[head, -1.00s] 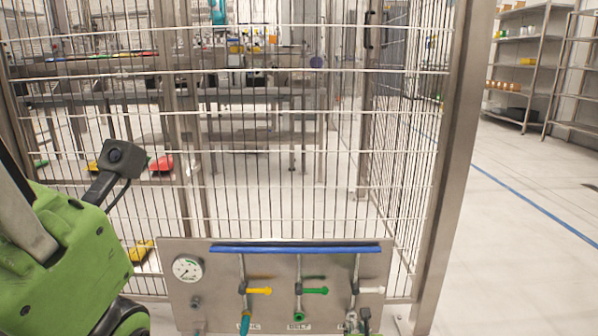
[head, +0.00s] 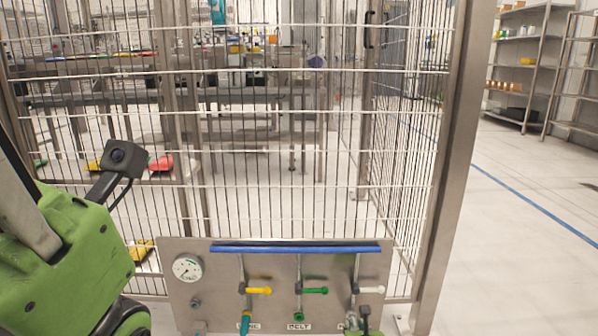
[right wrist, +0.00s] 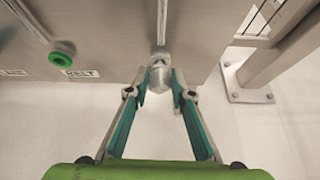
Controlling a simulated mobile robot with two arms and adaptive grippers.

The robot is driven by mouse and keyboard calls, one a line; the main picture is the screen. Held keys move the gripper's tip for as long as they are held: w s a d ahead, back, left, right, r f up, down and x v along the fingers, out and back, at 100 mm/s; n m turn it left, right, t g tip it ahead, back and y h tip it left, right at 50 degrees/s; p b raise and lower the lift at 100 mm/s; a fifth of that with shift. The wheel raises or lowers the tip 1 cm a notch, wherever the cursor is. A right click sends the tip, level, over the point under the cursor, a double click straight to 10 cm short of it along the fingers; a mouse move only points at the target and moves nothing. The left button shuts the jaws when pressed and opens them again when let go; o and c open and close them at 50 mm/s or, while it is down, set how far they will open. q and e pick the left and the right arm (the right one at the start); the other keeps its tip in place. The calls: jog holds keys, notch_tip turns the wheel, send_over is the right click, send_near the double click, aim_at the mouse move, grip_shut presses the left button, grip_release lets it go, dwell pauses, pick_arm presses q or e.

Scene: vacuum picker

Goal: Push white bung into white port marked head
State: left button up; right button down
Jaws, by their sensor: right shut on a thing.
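The grey panel (head: 222,285) stands low in front of the mesh fence. The pipe with the white-handled valve (head: 371,290) runs down its right side. In the right wrist view, my right gripper (right wrist: 160,92) has its teal fingers on either side of the white bung (right wrist: 160,77), shut on it. The bung is in line with the lower end of that pipe. The white port is mostly hidden behind the bung, so I cannot tell how deep it sits. In the head view my right gripper (head: 362,324) is at the bottom edge, largely cut off. My left gripper is out of view.
The green port (right wrist: 62,54) and its BELT label (right wrist: 80,73) are left of the bung. A teal piece (head: 246,322) is under the yellow-handled valve (head: 258,291). A fence post with a foot plate (right wrist: 246,84) stands right of the panel. Floor below is clear.

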jog(key=shift+w, duration=0.3)
jog(key=shift+w, duration=0.2)
jog(key=c, duration=1.7)
grip_release()
